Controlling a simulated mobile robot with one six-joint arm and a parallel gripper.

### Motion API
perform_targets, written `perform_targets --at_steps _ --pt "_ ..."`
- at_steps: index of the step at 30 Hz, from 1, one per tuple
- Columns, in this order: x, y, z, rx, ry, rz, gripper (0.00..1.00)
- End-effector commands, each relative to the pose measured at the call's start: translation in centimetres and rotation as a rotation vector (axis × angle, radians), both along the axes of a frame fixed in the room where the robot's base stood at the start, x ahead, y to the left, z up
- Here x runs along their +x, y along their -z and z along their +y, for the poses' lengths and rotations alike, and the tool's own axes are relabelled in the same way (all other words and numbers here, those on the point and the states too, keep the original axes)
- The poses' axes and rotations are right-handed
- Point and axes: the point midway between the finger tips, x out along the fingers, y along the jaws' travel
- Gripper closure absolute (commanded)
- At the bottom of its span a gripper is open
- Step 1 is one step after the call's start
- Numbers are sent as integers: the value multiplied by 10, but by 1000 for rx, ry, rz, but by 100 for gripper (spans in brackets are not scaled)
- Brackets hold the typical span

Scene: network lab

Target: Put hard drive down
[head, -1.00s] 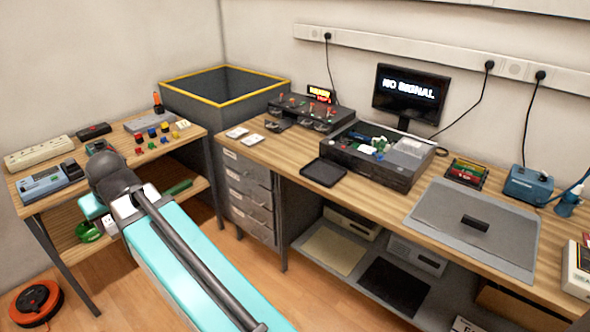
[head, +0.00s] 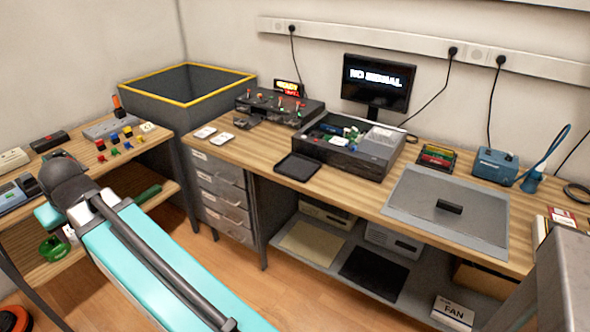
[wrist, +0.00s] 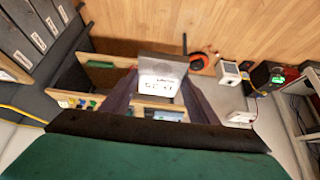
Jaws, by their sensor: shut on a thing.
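In the wrist view, my gripper (wrist: 161,101) is shut on the hard drive (wrist: 158,63), a grey block with a white label whose print is too blurred to read. The drive sits between the two dark fingers and is held clear above the floor. In the head view my teal arm reaches away at the lower left. The fingers and the drive are hidden there behind my arm.
The long bench carries a black tray (head: 297,167), an open computer case (head: 349,155), a grey mat (head: 415,211) with a small black block (head: 449,206), and a monitor (head: 378,82). The left table (head: 161,146) is cluttered. The wooden floor between them is free.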

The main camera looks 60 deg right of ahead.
Motion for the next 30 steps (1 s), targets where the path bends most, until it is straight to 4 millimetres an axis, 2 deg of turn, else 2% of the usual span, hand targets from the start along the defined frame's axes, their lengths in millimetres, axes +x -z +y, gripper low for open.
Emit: perform_targets --at_steps 5,8,14,23,30 --pt "0 5 -34 -2 87 -1 74" --pt "-1 10 -65 -1 167 0 74" --pt "-11 22 -141 0 372 0 74" --pt "-42 38 -253 -1 684 0 74" --pt "-81 50 -337 -1 930 0 74"
